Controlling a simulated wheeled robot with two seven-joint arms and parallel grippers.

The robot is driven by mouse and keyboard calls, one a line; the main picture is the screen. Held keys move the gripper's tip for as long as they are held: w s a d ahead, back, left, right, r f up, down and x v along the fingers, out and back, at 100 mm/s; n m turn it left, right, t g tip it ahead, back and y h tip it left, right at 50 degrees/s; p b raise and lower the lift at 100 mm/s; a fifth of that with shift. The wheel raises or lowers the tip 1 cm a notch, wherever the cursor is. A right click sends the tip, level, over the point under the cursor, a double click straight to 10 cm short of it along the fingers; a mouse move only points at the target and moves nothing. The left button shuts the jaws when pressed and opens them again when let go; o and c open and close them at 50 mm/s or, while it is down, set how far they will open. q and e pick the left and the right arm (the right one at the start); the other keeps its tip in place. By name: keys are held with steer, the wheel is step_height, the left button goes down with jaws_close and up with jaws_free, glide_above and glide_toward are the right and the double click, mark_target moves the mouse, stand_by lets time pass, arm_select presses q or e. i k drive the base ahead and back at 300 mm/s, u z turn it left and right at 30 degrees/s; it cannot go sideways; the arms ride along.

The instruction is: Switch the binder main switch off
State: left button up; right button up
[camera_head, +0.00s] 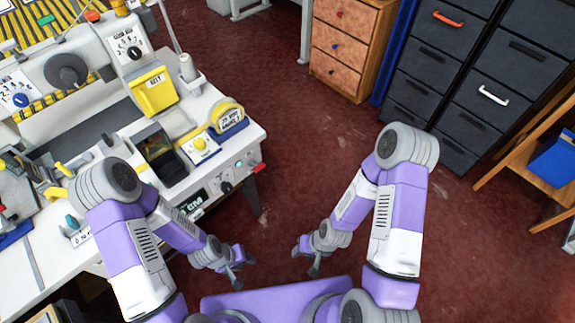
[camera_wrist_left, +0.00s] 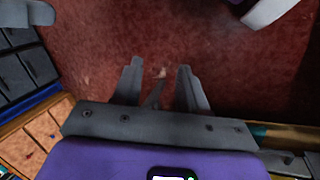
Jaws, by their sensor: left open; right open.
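The white binder machine table (camera_head: 240,140) stands at the left in the head view. Its front panel carries a black rotary knob (camera_head: 226,187), a lit green lamp (camera_head: 238,163) and a red part (camera_head: 259,168) at the corner. Which of these is the main switch, I cannot tell for sure; the labels are too small to read. My left gripper (camera_head: 236,268) is open and empty, in front of the panel and apart from it. The left wrist view shows its two fingers (camera_wrist_left: 159,80) spread over bare floor. My right gripper (camera_head: 308,260) is open and empty, further right.
A yellow box (camera_head: 154,91), a yellow tape dispenser (camera_head: 228,115) and a thread cone (camera_head: 187,68) stand on the table. A wooden drawer unit (camera_head: 345,45) and dark drawer cabinets (camera_head: 430,75) stand at the back. The red floor (camera_head: 310,130) between is clear.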

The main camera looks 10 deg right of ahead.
mark_target(258, 168)
steer(key=k, duration=0.65)
steer(key=z, duration=0.55)
steer(key=i, duration=1.25)
steer(key=u, duration=0.05)
